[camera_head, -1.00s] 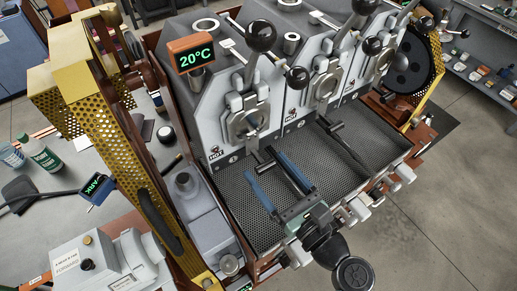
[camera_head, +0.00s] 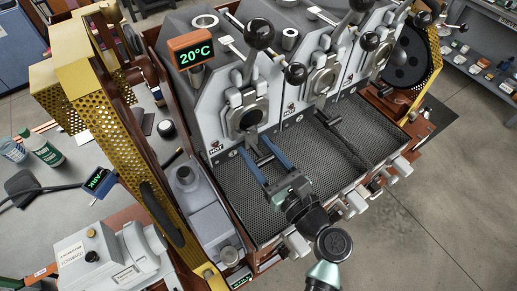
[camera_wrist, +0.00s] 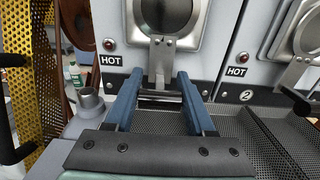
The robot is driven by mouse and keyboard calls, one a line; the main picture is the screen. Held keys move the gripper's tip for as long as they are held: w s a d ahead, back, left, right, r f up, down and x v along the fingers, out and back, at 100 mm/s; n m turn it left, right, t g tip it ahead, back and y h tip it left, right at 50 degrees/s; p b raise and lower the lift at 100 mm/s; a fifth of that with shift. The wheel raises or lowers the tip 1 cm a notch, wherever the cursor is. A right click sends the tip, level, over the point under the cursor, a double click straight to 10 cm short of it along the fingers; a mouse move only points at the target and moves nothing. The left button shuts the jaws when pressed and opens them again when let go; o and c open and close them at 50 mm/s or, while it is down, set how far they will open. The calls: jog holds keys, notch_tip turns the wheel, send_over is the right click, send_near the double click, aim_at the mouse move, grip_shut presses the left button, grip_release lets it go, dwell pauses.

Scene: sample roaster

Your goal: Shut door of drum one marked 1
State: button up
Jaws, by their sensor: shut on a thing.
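Drum one is the leftmost drum face, with a round steel-rimmed port (camera_head: 249,118) whose middle looks dark. It also shows at the top of the wrist view (camera_wrist: 165,12). A steel strap (camera_wrist: 162,58) hangs below the rim to a crosswise handle bar (camera_wrist: 160,97). My gripper (camera_head: 256,146) has long blue fingers reaching to the drum's lower front. In the wrist view, my gripper (camera_wrist: 160,76) has one finger on each side of the strap and is shut on the handle bar. How far the door stands from its rim is not clear.
Drum two (camera_head: 323,80) stands to the right, its dark handle (camera_head: 330,119) jutting out. A perforated tray (camera_head: 298,165) lies below the drums. A gold perforated guard (camera_head: 140,165) rises on the left. Black-knobbed levers (camera_head: 260,33) overhang drum one.

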grip_shut()
jog(key=shift+f, duration=0.1)
jog(key=shift+w+a+f+b, duration=0.15)
jog(key=shift+b, duration=0.85)
jog(key=shift+a+r+t+y, duration=0.15)
jog(key=shift+r+t+y, duration=0.15)
jog(key=shift+t, duration=0.1)
